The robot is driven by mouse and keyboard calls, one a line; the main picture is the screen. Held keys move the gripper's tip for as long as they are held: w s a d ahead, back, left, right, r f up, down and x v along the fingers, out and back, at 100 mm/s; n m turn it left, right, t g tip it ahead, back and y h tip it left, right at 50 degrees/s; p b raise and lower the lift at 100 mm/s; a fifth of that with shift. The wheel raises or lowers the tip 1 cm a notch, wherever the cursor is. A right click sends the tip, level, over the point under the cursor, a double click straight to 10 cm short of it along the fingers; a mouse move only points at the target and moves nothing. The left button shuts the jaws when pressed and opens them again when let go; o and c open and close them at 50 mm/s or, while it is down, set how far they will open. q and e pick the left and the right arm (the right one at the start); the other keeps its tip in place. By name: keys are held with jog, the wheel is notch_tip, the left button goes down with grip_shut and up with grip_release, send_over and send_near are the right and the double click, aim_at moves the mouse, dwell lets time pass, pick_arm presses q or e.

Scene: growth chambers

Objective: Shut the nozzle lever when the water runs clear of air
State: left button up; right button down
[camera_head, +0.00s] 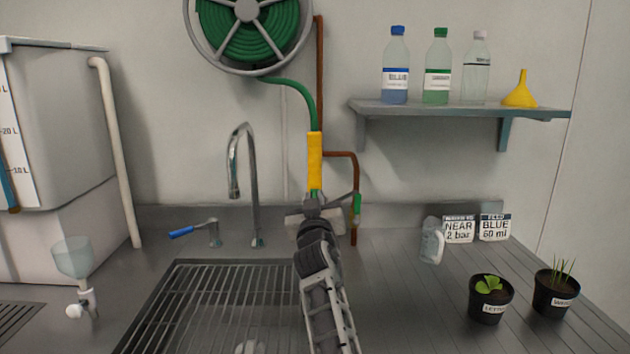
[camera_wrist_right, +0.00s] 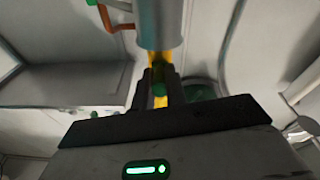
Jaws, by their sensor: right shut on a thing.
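A nozzle with a yellow grip (camera_head: 314,160) hangs at the end of a green hose (camera_head: 300,92) in the head view. My right gripper (camera_head: 315,206) is at its lower end and covers that part. In the right wrist view the fingers (camera_wrist_right: 160,88) are closed around a yellow and green part of the nozzle, below a grey tube (camera_wrist_right: 160,24). I cannot tell the lever's position, and no water stream is visible. My left gripper is not in view.
A hose reel (camera_head: 247,68) is on the wall above. A tap (camera_head: 238,165) and slotted sink grate (camera_head: 215,300) lie left. A green handle (camera_head: 357,207) sits by a copper pipe (camera_head: 351,170). Potted plants (camera_head: 490,300) and signs (camera_head: 458,229) stand right, below a bottle shelf (camera_head: 450,106).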

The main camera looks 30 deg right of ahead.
jog(key=shift+r+g+y+p, duration=0.6)
jog(key=shift+g+p, duration=0.2)
jog(key=shift+g, duration=0.1)
jog(key=shift+r+g+y, duration=0.3)
jog(key=shift+g+y, duration=0.5)
jog(key=shift+g, duration=0.5)
jog(key=c, duration=1.4)
grip_release()
jog(key=b+v, duration=0.1)
jog(key=v, duration=1.5)
jog(key=shift+r+b, duration=0.15)
jog(key=shift+b, duration=0.2)
